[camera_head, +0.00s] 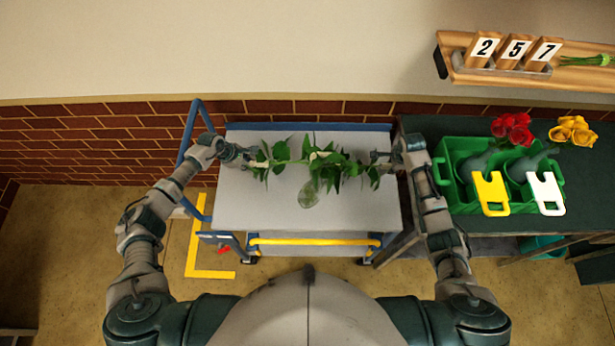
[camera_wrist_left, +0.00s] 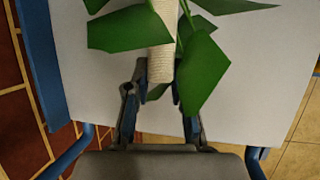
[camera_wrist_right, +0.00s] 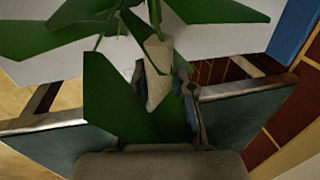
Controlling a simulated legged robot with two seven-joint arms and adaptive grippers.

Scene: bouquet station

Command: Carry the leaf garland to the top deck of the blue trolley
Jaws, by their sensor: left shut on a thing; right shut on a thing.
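The leaf garland (camera_head: 325,164) is a strand of green leaves stretched across between my two grippers, over the white top deck (camera_head: 260,207) of the blue trolley. My left gripper (camera_head: 252,158) is shut on its left end; the left wrist view shows the jaws around a cord-wrapped grip (camera_wrist_left: 161,55). My right gripper (camera_head: 377,160) is shut on its right end, and the right wrist view shows a similar wrapped grip (camera_wrist_right: 157,75) partly behind leaves. I cannot tell whether the garland touches the deck.
A wooden shelf (camera_head: 585,75) with numbers is on the wall. A brick wall stands behind the trolley.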

